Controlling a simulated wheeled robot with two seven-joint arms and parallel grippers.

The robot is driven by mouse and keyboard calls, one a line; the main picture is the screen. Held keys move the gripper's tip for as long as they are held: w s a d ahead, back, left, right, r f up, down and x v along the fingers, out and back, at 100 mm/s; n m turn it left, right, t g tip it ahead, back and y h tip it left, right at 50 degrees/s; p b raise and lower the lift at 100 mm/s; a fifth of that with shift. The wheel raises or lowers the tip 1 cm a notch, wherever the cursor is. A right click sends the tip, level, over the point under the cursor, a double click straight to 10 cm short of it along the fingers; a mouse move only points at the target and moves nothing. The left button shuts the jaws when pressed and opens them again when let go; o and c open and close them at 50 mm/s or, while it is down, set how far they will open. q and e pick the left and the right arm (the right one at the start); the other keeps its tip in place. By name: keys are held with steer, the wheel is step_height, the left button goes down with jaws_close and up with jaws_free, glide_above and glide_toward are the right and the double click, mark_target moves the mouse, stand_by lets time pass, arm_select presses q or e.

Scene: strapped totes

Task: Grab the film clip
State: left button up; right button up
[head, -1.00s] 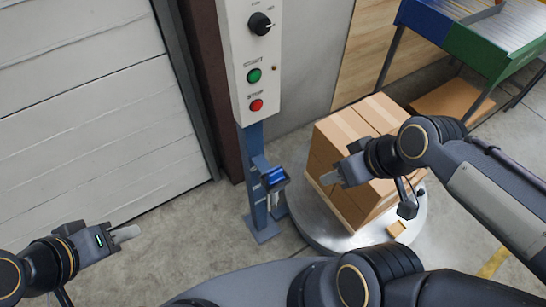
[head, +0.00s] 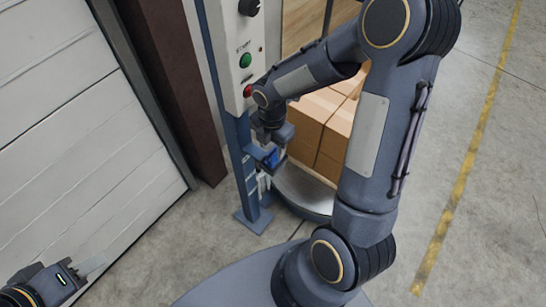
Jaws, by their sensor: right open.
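A small blue piece (head: 271,157), which looks like the film clip, sits in a dark holder on the blue post (head: 243,165) below the control box. My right gripper (head: 272,150) reaches down over the holder from above, right at the blue piece. It is open, and its fingers partly cover the piece, so I cannot tell whether they touch it. My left gripper (head: 90,268) is at the lower left, far from the post.
The control box (head: 230,55) has a dial, a green button and a red button, close to my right wrist. Stacked cartons (head: 322,130) stand on a round metal turntable (head: 303,192) behind my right arm. A panelled door (head: 70,120) is at left. Floor at right is clear.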

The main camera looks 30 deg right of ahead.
mark_target(273, 152)
steer(key=f, duration=0.4)
steer(key=shift+w+d+f, duration=0.15)
steer(key=shift+d+f, duration=0.05)
steer(key=shift+d, duration=0.1)
steer(key=shift+c, duration=0.3)
jaws_close()
